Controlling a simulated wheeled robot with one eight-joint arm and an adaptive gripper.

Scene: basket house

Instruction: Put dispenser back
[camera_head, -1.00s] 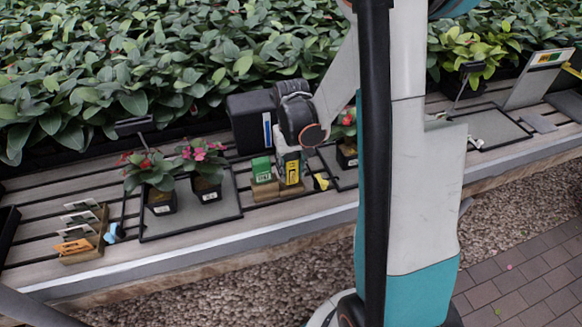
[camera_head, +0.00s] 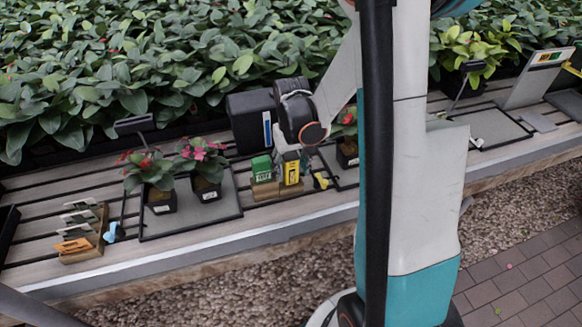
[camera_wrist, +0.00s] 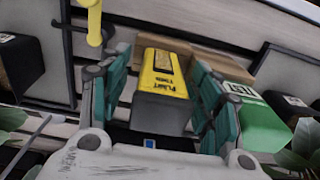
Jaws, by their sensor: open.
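The dispenser, a yellow and dark grey box labelled as plant ties (camera_head: 292,173), stands upright at the wooden holder (camera_head: 265,191) on the bench. In the wrist view the dispenser (camera_wrist: 164,85) lies between the teal fingers of my gripper (camera_wrist: 158,68). The fingers are open, with a visible gap at least on the right side. The wooden holder (camera_wrist: 128,57) shows behind it. A green box (camera_head: 261,167) stands beside the dispenser, and it also shows at the right in the wrist view (camera_wrist: 262,125). My gripper (camera_head: 290,155) is around the dispenser's upper part from behind.
A black bin (camera_head: 250,122) stands behind the holder. Two potted flowers sit on a dark tray (camera_head: 228,207) to the left. A yellow-handled tool (camera_head: 321,181) lies close on the right, also seen in the wrist view (camera_wrist: 94,22). A card rack (camera_head: 85,250) is far left.

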